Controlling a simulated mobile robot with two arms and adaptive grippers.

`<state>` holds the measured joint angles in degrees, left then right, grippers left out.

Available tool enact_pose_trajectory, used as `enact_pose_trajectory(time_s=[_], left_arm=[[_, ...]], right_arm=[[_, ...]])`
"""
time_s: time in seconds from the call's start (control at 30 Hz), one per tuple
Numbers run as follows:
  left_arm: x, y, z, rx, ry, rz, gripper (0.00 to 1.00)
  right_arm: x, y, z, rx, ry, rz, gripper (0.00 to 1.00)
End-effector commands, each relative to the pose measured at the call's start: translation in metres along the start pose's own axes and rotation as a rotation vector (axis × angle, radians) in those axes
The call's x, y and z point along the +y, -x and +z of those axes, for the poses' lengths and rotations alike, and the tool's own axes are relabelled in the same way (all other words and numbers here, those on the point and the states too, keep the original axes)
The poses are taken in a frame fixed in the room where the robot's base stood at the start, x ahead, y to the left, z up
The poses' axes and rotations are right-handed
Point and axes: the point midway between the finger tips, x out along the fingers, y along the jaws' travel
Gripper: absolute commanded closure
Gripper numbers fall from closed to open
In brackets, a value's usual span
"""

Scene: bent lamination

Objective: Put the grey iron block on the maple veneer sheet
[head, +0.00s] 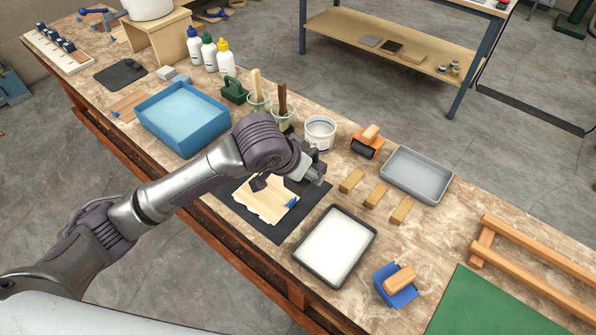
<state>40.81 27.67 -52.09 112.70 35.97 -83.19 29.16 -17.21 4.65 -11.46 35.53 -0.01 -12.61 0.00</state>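The maple veneer sheet (268,205) is pale, with uneven edges and a blue piece at its right end. It lies on a dark mat (285,229) at the front middle of the bench. My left arm reaches over it from the left and hides part of it. My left gripper (316,173) is above the mat's back right edge, pointing away from me; its fingers are too small and covered to tell open from shut. A small pale grey block (166,73) lies behind the blue tub; I cannot tell if it is the iron block. My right gripper is out of view.
The blue tub (149,124) stands left of the mat. A white bucket (320,130) and jars with brushes stand behind my gripper. Three brown bars (376,194) and a white-filled tray (371,243) lie right of the mat. A grey tray (440,178) is farther right.

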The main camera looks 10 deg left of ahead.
Motion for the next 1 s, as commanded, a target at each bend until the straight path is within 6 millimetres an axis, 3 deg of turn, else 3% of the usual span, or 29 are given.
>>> enact_pose_trajectory(time_s=[0.2,0.43,0.67,1.0], left_arm=[[-0.046,-0.013,0.022,0.001,0.002,-0.005,1.0],[-0.08,-0.027,0.041,0.003,0.001,-0.002,1.0],[-0.091,-0.033,0.048,0.006,-0.001,0.0,1.0],[-0.09,-0.063,0.067,0.006,-0.002,0.0,1.0]], right_arm=[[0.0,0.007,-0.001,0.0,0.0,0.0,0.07],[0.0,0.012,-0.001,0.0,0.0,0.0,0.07],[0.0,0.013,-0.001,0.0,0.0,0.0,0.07],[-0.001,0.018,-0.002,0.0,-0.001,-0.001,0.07]])
